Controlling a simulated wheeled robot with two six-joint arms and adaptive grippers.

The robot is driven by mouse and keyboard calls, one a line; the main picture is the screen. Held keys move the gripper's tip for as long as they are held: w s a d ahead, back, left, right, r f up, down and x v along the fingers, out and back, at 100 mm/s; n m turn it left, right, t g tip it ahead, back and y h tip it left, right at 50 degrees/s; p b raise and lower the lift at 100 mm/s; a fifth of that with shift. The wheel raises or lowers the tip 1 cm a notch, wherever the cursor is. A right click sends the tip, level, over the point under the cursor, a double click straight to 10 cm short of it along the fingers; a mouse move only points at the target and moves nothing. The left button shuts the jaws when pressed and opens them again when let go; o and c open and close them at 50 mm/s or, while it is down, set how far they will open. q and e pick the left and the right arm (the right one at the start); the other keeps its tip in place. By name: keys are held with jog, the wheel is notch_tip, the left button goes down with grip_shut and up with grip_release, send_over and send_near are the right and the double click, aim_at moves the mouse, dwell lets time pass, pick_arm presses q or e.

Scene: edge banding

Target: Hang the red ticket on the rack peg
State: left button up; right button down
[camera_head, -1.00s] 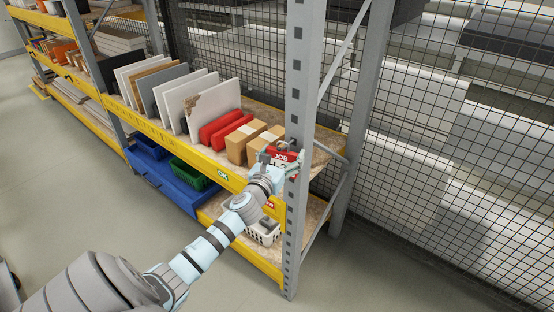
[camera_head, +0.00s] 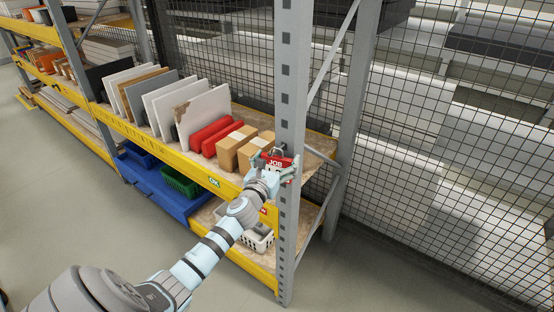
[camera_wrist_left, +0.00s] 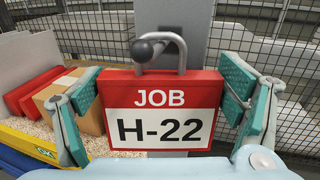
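The ticket also shows beside the grey rack post in the head view (camera_head: 277,162). My left gripper (camera_wrist_left: 162,98) has its teal fingers spread on either side of the ticket, close to its edges. Narrow gaps show beside the lower edges; contact higher up is hard to judge. My right gripper is not in view.
The grey rack post (camera_head: 289,120) stands directly behind the ticket. Cardboard boxes (camera_head: 235,147), red blocks (camera_head: 212,136) and upright panels (camera_head: 205,112) fill the shelf to the left. A white basket (camera_head: 258,240) is below. Wire mesh (camera_head: 450,150) closes the back; the right floor is clear.

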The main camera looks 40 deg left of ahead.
pick_arm(q)
jog(key=shift+o, duration=0.4)
jog(key=v, duration=1.2)
